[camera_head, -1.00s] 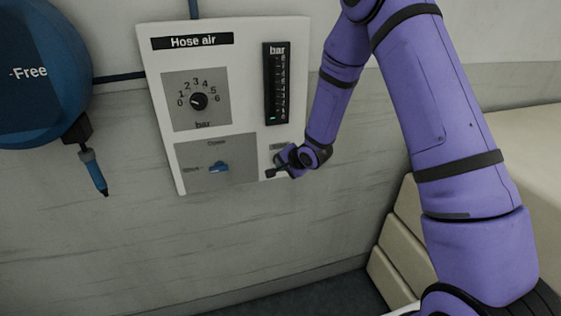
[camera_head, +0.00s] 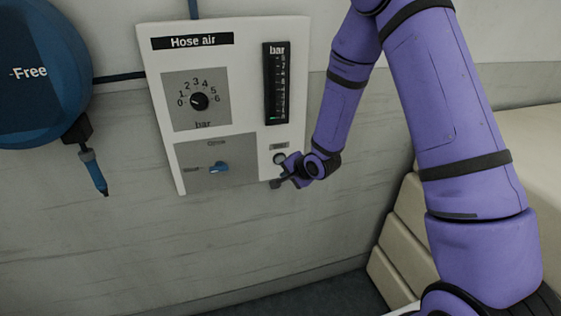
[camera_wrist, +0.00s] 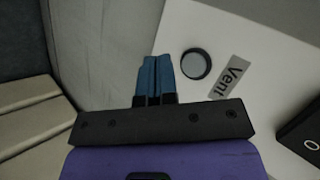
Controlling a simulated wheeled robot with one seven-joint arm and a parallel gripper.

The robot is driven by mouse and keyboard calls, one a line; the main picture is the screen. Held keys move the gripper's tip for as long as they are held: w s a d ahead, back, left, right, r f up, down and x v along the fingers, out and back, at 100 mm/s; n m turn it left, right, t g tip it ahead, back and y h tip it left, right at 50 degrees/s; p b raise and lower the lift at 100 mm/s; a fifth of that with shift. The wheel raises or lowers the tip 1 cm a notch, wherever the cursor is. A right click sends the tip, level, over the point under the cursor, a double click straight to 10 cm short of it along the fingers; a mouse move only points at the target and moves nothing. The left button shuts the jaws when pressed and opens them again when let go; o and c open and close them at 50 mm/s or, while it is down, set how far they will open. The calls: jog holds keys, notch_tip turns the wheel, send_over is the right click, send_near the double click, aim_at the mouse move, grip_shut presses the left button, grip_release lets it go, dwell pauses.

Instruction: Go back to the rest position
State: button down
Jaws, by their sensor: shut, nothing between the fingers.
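My gripper (camera_head: 276,184) is at the lower right corner of the white "Hose air" panel (camera_head: 247,30). In the wrist view its two blue fingers (camera_wrist: 155,75) are together with nothing between them. Beside the fingertips in that view is a round grey button (camera_wrist: 196,64) with a "Vent" label (camera_wrist: 230,77). The fingers appear apart from the button. In the head view the button (camera_head: 280,159) shows just above my gripper.
The panel carries a bar dial (camera_head: 199,101), a blue lever (camera_head: 218,168) and a bar gauge (camera_head: 277,85). A blue hose reel (camera_head: 40,75) with a hanging nozzle (camera_head: 95,172) is at the left. Cream padded blocks (camera_head: 398,262) stand at the lower right.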

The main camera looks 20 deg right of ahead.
jog(key=shift+s, duration=0.45)
jog(key=shift+r, duration=0.1)
jog(key=s+d+r+n+h, duration=0.15)
jog(key=s+r, duration=0.25)
jog(key=r, duration=0.4)
jog(key=s+d+r+n+g+h, duration=0.1)
jog(key=s+d+r+n, duration=0.2)
jog(key=r, duration=0.4)
jog(key=s+d+r+n+h, duration=0.1)
jog(key=s+d+r+h, duration=0.1)
jog(key=s+r, duration=0.45)
jog(key=s+r+n+g, duration=0.1)
jog(key=s+r, duration=0.4)
jog(key=s, duration=0.6)
jog(key=s+r+n+g, duration=0.1)
jog(key=s+r+n, duration=0.3)
jog(key=s, duration=0.7)
notch_tip(320, 180, up, 2)
jog(key=shift+d+g+y, duration=0.35)
jog(key=shift+d+g, duration=0.05)
jog(key=shift+w+a+n, duration=0.1)
jog(key=shift+a+n, duration=0.05)
jog(key=shift+n, duration=0.1)
